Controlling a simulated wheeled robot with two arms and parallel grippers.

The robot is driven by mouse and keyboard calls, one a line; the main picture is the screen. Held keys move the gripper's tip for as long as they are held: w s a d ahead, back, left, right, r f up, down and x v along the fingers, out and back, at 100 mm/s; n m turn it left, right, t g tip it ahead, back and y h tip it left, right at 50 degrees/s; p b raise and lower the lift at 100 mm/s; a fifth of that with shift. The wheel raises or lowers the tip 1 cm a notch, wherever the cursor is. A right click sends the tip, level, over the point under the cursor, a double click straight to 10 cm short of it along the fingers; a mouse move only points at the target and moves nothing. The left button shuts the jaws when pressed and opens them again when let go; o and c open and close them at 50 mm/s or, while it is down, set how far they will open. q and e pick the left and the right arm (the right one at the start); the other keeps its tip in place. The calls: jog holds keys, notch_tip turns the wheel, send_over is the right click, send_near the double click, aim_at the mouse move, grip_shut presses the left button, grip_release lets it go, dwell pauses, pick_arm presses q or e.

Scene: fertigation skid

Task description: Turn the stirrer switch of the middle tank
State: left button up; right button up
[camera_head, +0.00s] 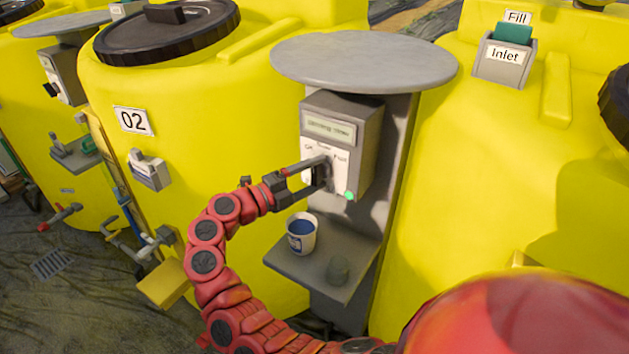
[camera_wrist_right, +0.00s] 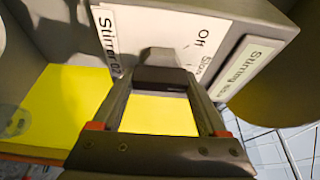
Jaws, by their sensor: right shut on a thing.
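The stirrer switch box (camera_head: 366,130) is a grey box on a post in front of the yellow tank 02 (camera_head: 180,100). Its display (camera_head: 331,127) seems to read "Stirring slow", and a green light (camera_head: 349,195) glows below. In the wrist view the white plate (camera_wrist_right: 130,42) reads "Stirrer 02", "Off" and "Slow". My right gripper (camera_head: 319,172) reaches the box from the left and is shut on the grey switch knob (camera_wrist_right: 160,57). The fingers hide part of the knob, so its exact pointing is hard to tell. My left gripper is not in view.
A round grey canopy (camera_head: 364,62) hangs over the box. Below, a shelf (camera_head: 318,276) carries a white cup (camera_head: 301,233) with blue content and a small grey-green item (camera_head: 338,269). Another yellow tank (camera_head: 470,190) with an inlet box (camera_head: 503,63) stands close on the right.

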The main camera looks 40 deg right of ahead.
dwell(0.5)
jog(key=o, duration=1.3)
jog(key=shift+a+b, duration=4.6)
jog(key=shift+a, duration=4.1)
